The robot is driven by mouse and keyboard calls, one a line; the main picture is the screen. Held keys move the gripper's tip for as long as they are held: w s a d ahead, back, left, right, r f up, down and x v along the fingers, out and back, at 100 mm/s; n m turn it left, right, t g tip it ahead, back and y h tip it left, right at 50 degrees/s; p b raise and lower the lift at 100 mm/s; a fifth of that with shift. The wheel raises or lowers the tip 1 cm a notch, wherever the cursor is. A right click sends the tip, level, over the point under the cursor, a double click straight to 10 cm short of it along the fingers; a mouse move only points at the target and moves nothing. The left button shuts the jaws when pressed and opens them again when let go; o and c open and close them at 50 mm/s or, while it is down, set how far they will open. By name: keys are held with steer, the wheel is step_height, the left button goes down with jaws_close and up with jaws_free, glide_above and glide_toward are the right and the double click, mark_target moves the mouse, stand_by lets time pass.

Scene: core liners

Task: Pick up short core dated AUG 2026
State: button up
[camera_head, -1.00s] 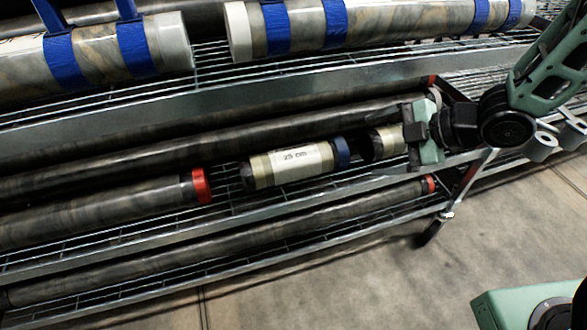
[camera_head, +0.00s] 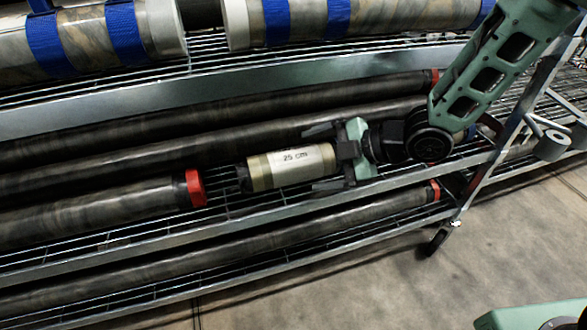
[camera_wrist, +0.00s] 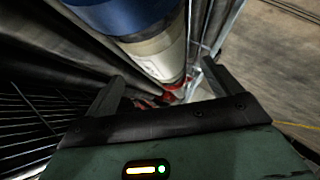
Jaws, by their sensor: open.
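A short core (camera_head: 285,167) with a pale label reading "25 cm" lies on the middle shelf; no date is legible. Its right end is hidden behind my gripper in the head view. My gripper (camera_head: 314,159) is open at that end, one finger on the upper side of the core and one on the lower side. In the wrist view the core (camera_wrist: 152,48) with its blue cap runs past the top of the picture, and my open fingers (camera_wrist: 160,86) show below it. I cannot tell whether they touch it.
A long core with a red cap (camera_head: 196,188) lies left of the short core. Long dark cores (camera_head: 180,160) lie behind it, and another (camera_head: 250,233) lies below. Large cores with blue straps (camera_head: 125,32) fill the upper shelf. A metal shelf rail (camera_head: 270,213) runs in front.

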mark_target(307, 161)
steer(key=b+x, duration=0.2)
steer(key=x, duration=0.3)
steer(key=shift+w+d+f, duration=0.1)
steer(key=shift+w+f, duration=0.05)
steer(key=shift+f, duration=0.1)
steer(key=c, duration=1.6)
steer(key=shift+r, duration=0.2)
steer(key=shift+c, duration=1)
steer(key=shift+r, duration=0.1)
